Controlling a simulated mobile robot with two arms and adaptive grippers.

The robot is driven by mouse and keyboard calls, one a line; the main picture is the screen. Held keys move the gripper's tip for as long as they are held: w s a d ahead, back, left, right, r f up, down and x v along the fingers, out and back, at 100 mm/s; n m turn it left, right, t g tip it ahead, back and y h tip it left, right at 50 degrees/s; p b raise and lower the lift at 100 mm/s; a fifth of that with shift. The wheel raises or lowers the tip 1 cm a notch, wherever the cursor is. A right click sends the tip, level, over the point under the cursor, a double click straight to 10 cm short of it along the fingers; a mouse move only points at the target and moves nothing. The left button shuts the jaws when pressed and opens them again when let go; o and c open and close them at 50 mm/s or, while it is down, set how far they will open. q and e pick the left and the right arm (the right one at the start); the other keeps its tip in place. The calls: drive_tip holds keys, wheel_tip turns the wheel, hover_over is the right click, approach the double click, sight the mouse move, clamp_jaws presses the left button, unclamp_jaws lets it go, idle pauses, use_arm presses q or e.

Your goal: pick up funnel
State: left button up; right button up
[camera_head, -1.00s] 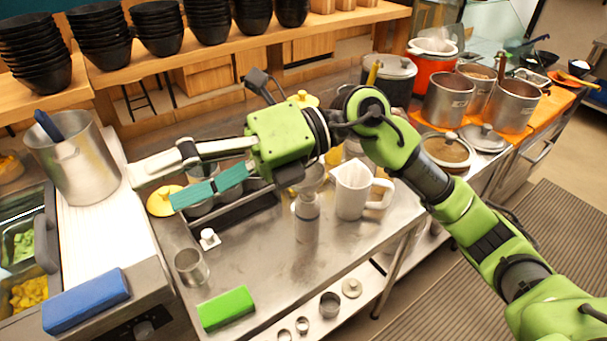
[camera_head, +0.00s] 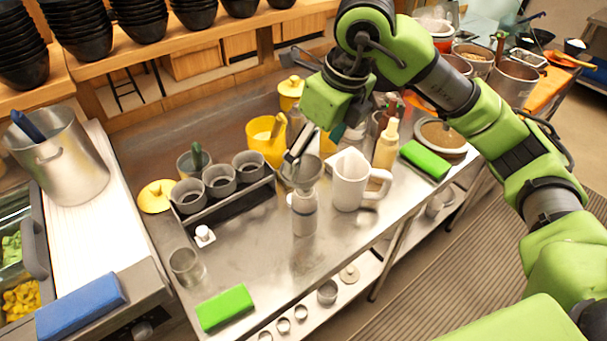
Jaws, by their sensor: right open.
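The grey funnel (camera_head: 301,173) sits on top of a pale bottle (camera_head: 304,215) standing on the steel counter, left of a white pitcher (camera_head: 349,182). My right gripper (camera_head: 311,150) points down just above and behind the funnel, with its fingers apart and nothing between them. One finger reaches close to the funnel's rim; I cannot tell whether it touches. My left gripper is not in view.
A yellow container (camera_head: 266,146) and a rack of grey cups (camera_head: 220,180) stand left of the gripper. A sauce bottle (camera_head: 386,148) and a green block (camera_head: 425,160) are to the right. The counter's front middle is clear.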

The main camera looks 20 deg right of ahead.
sight(304, 170)
drive_tip(key=shift+x, duration=0.9)
drive_tip(key=shift+w+a+f+p, duration=0.25)
drive_tip(key=shift+f+p, duration=0.3)
drive_tip(key=shift+p, duration=0.05)
drive_tip(key=x, duration=0.1)
drive_tip(key=p+x, duration=0.1)
drive_tip(key=x, duration=0.1)
drive_tip(key=shift+w+a+f, duration=0.1)
drive_tip(key=shift+w+f, duration=0.1)
drive_tip(key=shift+w, duration=0.1)
drive_tip(key=shift+f, duration=0.35)
drive_tip(key=c, duration=0.9)
